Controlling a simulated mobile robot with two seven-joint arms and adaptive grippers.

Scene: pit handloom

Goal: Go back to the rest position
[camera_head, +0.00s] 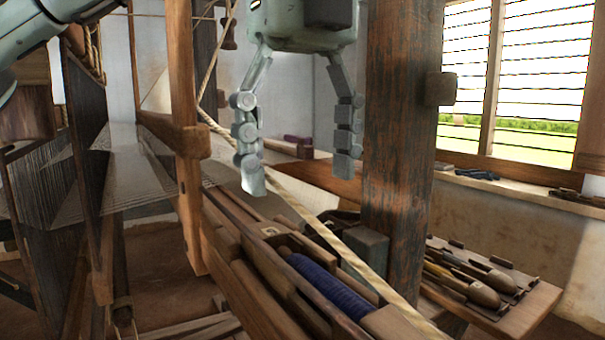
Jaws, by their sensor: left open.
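My left gripper (298,172) hangs fingers down at the upper middle of the head view. Its two grey jointed fingers are wide apart with nothing between them. The right finger shows close to the thick wooden post. The gripper appears above the loom's wooden beam, where a shuttle with blue thread (328,288) lies lower right of it. A pale rope (318,228) runs diagonally below the fingers. A part of my left arm (35,28) shows at the top left. My right gripper is not in view.
A thick weathered post (400,150) stands just right of the gripper. The loom frame (188,140) and its stretched threads (125,185) fill the left. A bench at the right holds several shuttles (470,284). A windowsill (520,190) with small items lies behind.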

